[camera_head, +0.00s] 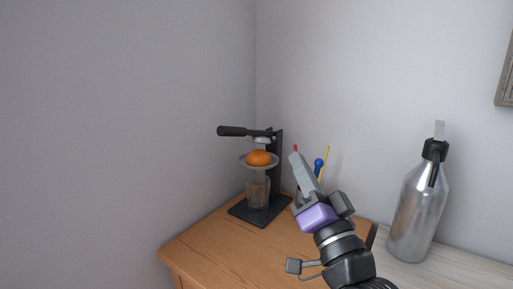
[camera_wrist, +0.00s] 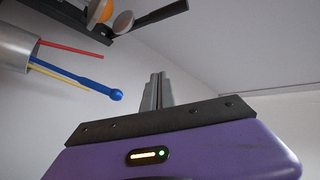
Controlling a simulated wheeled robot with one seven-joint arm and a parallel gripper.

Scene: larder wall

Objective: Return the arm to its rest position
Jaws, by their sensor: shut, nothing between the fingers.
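My gripper (camera_head: 301,172) is in front of the right part of the wooden cabinet top in the head view, its fingers pointing up and to the left. In the wrist view its fingers (camera_wrist: 158,90) are together with nothing between them. My arm reaches in from the lower right of the head view. The gripper hides part of a utensil holder behind it.
A black juicer (camera_head: 275,165) holds an orange (camera_head: 259,158) above a glass (camera_head: 257,190) on the wooden cabinet (camera_head: 215,250). The holder (camera_wrist: 18,50) has red, blue and yellow sticks. A metal bottle (camera_head: 415,210) stands right on a pale counter (camera_head: 455,268). Walls close in behind.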

